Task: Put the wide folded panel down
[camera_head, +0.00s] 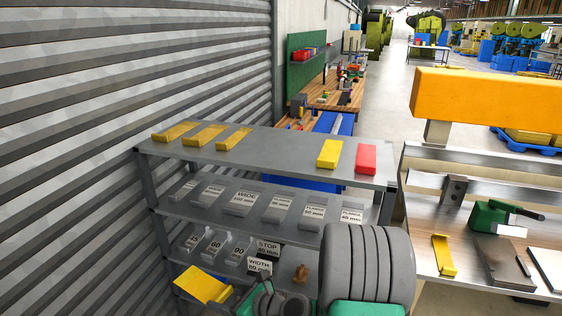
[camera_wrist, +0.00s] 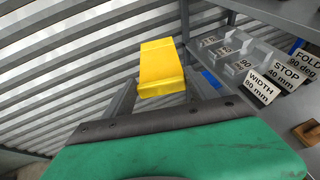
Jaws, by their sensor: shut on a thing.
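The wide folded panel (camera_head: 203,286) is a yellow bent sheet at the lower left of the head view, in front of the rack's lower shelves. In the wrist view the yellow panel (camera_wrist: 160,66) sits straight ahead of my gripper (camera_wrist: 162,94), which is shut on its near end. In the head view my gripper (camera_head: 234,298) is at the panel's right side, partly hidden by my own arm. The panel looks tilted. I cannot tell whether it touches anything below.
A grey rack (camera_head: 290,158) stands ahead, with several yellow pieces, one red block (camera_head: 366,158) and free room on top. Labelled holders fill its lower shelves. A corrugated wall (camera_head: 90,130) is close on the left. A workbench (camera_head: 470,220) with a green tool is at right.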

